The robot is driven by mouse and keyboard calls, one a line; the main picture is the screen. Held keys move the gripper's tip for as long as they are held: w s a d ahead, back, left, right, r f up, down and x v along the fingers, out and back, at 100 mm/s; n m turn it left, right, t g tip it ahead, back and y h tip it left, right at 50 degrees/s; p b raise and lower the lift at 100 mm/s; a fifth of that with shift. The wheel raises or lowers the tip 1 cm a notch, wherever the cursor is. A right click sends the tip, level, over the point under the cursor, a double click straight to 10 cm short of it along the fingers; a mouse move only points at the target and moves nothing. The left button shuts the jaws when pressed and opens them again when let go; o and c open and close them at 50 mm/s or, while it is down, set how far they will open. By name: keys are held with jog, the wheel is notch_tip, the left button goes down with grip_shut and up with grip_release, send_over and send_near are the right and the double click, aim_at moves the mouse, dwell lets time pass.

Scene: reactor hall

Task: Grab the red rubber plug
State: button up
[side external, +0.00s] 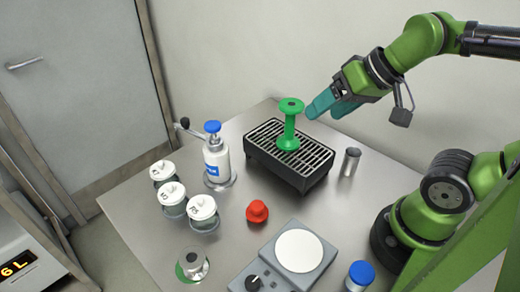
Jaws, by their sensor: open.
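The red rubber plug (257,212) stands on the steel table, in front of the black grated box and behind the scale-like device. It looks upright, with a wider lower rim and a narrower top. My gripper (314,110) has teal fingers and is open. It is in the air near the top of the green spool-shaped piece, up and to the right of the plug and well apart from it. Nothing shows between the fingers.
The green spool-shaped piece (289,125) stands on the black grated box (262,160). Bare table surrounds the plug.

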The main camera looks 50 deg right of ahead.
aim_at(258, 206)
jog(key=w+a+f+n+g+h, duration=0.1)
jog(key=w+a+f+n+g, duration=0.25)
jog(key=a, duration=0.35)
jog(key=w+a+f+n+g+h, duration=0.1)
jog(key=w+a+f+n+g, duration=0.25)
jog(key=a, duration=0.35)
jog(key=f, duration=1.6)
jog(key=shift+s+d+f, duration=0.1)
jog(key=shift+s+d, duration=0.25)
jog(key=shift+s, duration=0.05)
jog(key=c, duration=0.8)
